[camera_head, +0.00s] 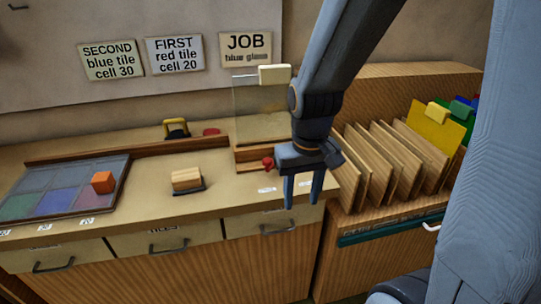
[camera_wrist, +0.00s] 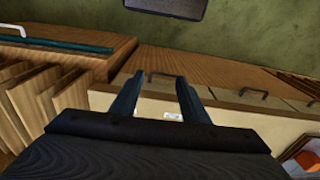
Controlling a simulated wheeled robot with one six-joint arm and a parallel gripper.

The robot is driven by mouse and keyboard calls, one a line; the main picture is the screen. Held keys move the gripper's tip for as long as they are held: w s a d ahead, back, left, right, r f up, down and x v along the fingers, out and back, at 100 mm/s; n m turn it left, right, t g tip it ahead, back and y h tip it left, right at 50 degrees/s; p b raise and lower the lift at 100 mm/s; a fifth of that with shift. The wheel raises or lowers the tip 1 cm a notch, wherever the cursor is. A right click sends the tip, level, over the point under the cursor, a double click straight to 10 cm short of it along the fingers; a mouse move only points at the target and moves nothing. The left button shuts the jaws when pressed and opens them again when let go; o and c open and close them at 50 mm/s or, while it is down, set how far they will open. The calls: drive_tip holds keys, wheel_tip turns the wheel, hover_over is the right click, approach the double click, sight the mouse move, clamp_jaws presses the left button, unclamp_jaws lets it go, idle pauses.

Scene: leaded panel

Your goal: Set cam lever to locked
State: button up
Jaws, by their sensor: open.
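A small red knob (camera_head: 268,163), which looks like the cam lever, sits at the front of a wooden block (camera_head: 248,157) below an upright glass pane (camera_head: 254,108). The lever's exact angle is too small to tell. My gripper (camera_head: 303,203) is open and empty, fingers pointing down, just right of the red knob and in front of it, apart from it. Its two fingers also show in the wrist view (camera_wrist: 158,82), with nothing between them but the counter front. The red knob is not seen in the wrist view.
White labels (camera_head: 267,190) lie on the counter near its front edge. A wood-handled block (camera_head: 187,179) and a tiled panel (camera_head: 62,189) with an orange cube (camera_head: 103,182) are left. A rack of upright boards (camera_head: 385,165) stands close at right. Drawer handles (camera_head: 278,230) protrude below.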

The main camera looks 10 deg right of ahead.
wheel_tip(320, 180, up, 8)
drive_tip(key=p, duration=0.5)
hover_over(267, 160)
drive_tip(key=shift+s+d+r+n+g, duration=0.1)
drive_tip(key=shift+s+r+n+g, duration=0.1)
drive_tip(key=shift+n+g, duration=0.15)
drive_tip(key=shift+w, duration=0.2)
drive_tip(key=shift+f, duration=0.3)
drive_tip(key=shift+f+p, duration=0.85)
drive_tip(key=shift+f, duration=2.7)
clamp_jaws()
